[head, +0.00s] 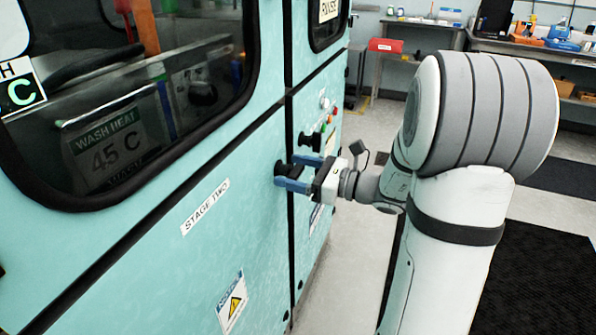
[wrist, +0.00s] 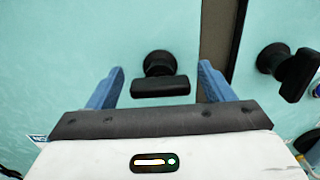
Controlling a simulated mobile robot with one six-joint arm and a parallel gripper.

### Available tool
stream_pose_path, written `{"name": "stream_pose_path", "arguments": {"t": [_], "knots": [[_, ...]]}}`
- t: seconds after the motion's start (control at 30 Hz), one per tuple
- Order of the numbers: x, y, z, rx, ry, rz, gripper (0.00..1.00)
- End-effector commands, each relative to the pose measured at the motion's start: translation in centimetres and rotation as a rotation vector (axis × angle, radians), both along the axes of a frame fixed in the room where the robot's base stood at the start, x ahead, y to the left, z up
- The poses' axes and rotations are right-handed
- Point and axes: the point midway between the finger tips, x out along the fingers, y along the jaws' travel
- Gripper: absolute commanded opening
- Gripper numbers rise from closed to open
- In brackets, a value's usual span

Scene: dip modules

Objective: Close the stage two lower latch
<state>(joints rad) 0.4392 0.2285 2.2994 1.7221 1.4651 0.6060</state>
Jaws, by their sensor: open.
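A turquoise machine panel carries the STAGE TWO label (head: 205,207) in the head view. My gripper (head: 284,171), with blue fingers, is at the panel's right edge, up and right of that label. In the wrist view, my gripper (wrist: 160,88) is open around a black latch (wrist: 159,63). The latch has a round base and a crossbar handle lying level between the two fingers, with gaps on both sides. In the head view, my fingers partly hide this latch (head: 280,168). I cannot tell whether it is the stage two lower latch.
A second black latch (wrist: 288,72) with a tilted handle is to the right, across a dark seam; it also shows in the head view (head: 310,141). A warning sign (head: 231,300) is lower on the panel. Open floor (head: 375,125) lies behind my arm.

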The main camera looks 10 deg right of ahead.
Motion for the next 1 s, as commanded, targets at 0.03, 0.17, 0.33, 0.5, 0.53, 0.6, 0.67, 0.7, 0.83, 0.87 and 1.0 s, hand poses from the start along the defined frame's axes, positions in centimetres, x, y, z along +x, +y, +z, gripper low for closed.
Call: {"name": "stream_pose_path", "arguments": {"t": [0.03,0.17,0.33,0.5,0.53,0.6,0.67,0.7,0.83,0.87,1.0], "knots": [[0.0,-0.02,0.0,0.0,0.0,0.0,0.75],[-0.02,-0.04,-0.01,0.0,0.0,0.0,0.65],[-0.02,-0.07,-0.01,0.0,0.0,-0.001,0.51],[-0.03,-0.09,-0.01,0.0,0.0,-0.001,0.37],[-0.03,-0.09,-0.01,0.0,0.0,-0.001,0.34],[0.0,-0.85,-0.02,0.0,0.0,-0.01,0.3],[0.0,-0.43,0.01,0.001,0.001,-0.006,0.3],[0.0,-0.34,0.04,0.001,0.002,-0.005,0.3],[0.01,-0.24,0.19,0.013,0.018,-0.005,0.3],[0.02,-0.23,0.23,0.018,0.024,-0.004,0.3],[0.01,-0.23,0.44,0.053,0.075,-0.004,0.3]]}}
